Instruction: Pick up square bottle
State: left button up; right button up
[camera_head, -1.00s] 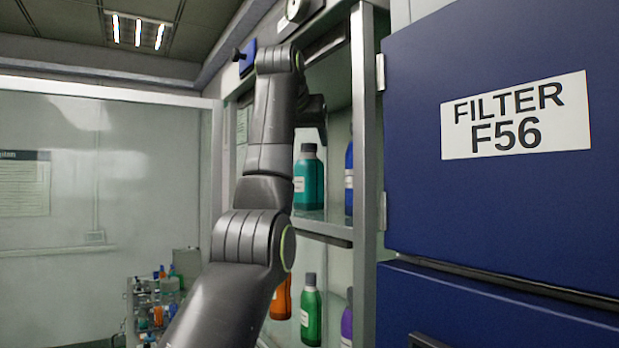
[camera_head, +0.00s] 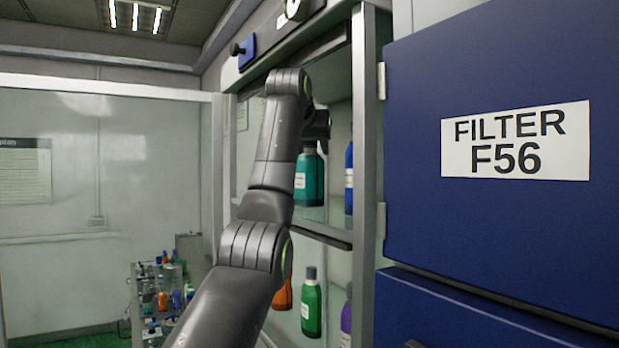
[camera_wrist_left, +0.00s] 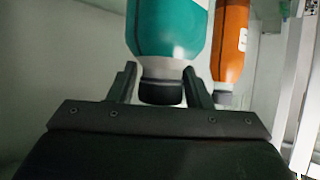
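A teal bottle with a dark cap and white label (camera_head: 309,178) stands on the upper shelf of the cabinet in the head view. In the left wrist view the teal bottle (camera_wrist_left: 167,30) appears cap-down at the top. My left gripper (camera_wrist_left: 158,72) has its two fingers on either side of the cap and neck, with narrow gaps seeming to show beside the cap. In the head view the left gripper (camera_head: 316,138) is just above the bottle, its fingers mostly hidden by the arm. My right gripper is not in view.
An orange bottle (camera_wrist_left: 231,45) stands close by the teal one. A blue bottle (camera_head: 349,178) is at the shelf's right, by the cabinet frame (camera_head: 367,150). Green (camera_head: 311,305) and other bottles are on the lower shelf. A blue cabinet door (camera_head: 480,220) borders the right.

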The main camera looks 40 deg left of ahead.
pick_arm(q)
grip_shut()
jog(key=shift+w+a+r, duration=0.1)
jog(key=shift+w+r, duration=0.05)
jog(key=shift+r, duration=0.05)
dwell(0.3)
